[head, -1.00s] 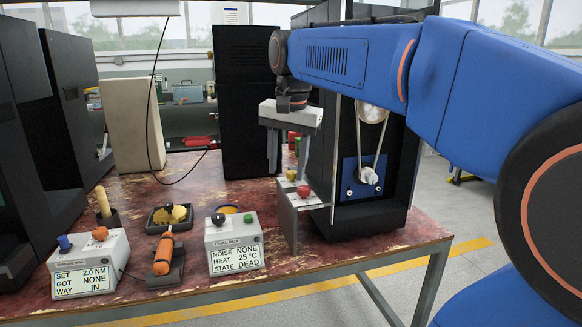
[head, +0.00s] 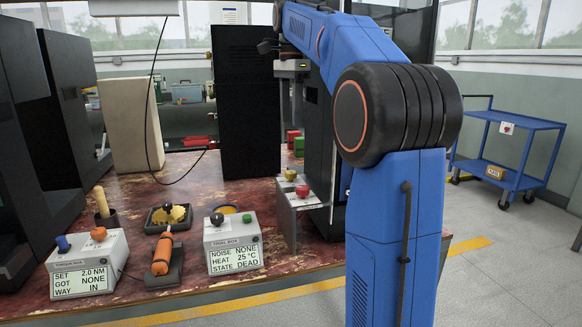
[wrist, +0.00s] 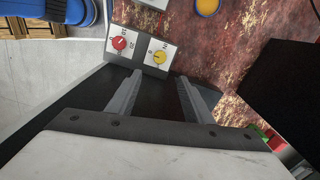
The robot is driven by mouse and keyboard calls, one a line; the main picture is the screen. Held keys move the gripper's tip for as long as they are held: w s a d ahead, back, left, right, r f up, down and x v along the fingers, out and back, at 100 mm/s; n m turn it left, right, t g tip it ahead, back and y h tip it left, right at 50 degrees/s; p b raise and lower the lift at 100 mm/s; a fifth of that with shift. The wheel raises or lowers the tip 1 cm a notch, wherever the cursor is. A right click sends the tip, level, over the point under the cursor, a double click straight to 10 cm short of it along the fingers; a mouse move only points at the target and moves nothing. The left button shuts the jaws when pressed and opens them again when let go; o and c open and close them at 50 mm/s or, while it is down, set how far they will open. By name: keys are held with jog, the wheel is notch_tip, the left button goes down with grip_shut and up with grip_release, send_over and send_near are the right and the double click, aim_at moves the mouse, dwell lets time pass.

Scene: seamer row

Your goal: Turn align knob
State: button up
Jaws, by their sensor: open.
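A small grey control panel (head: 286,212) stands on the bench at the black machine's front. It carries a yellow knob (head: 290,175) and a red knob (head: 302,191). In the wrist view the yellow knob (wrist: 160,57) and the red knob (wrist: 120,43) sit on pale dial plates. The print is too small to tell which is the align knob. My gripper (wrist: 160,78) is open and empty, with both fingers pointing toward the panel and apart from it.
The tall black machine (head: 318,150) stands close beside my gripper. A trial box (head: 232,241), a torque box (head: 88,263), an orange driver (head: 162,255) and a tray (head: 168,218) stand on the left of the bench. A blue cart (head: 520,150) is at the right.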

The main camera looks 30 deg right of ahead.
aim_at(291, 172)
notch_tip(291, 172, down, 16)
dwell(0.6)
jog(key=c, duration=1)
